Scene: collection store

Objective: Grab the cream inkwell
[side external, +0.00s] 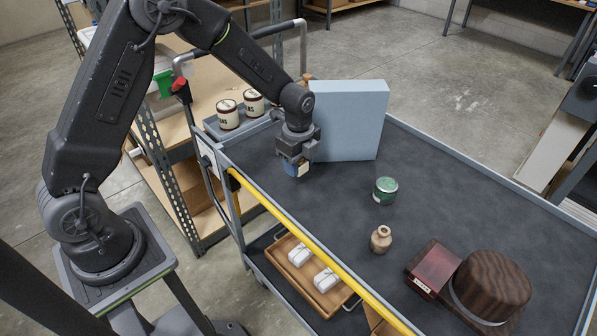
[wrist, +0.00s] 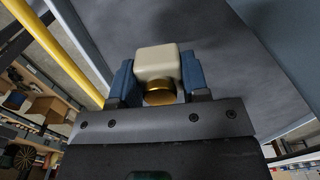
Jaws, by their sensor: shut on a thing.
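The cream inkwell (wrist: 157,62) is a pale, rounded block with a brass cap (wrist: 160,93). It sits between the two blue fingers of my gripper (wrist: 156,80) in the wrist view, and they are shut on its sides. In the side view my gripper (side external: 297,170) points down, low over the dark cart top, in front of the blue-grey box. Only a small pale patch of the inkwell (side external: 303,171) shows there, the rest being hidden by the fingers. I cannot tell whether it touches the cart top.
The blue-grey box (side external: 348,122) stands close behind my gripper. Two labelled jars (side external: 228,115) stand at left. The cart's far right is clear.

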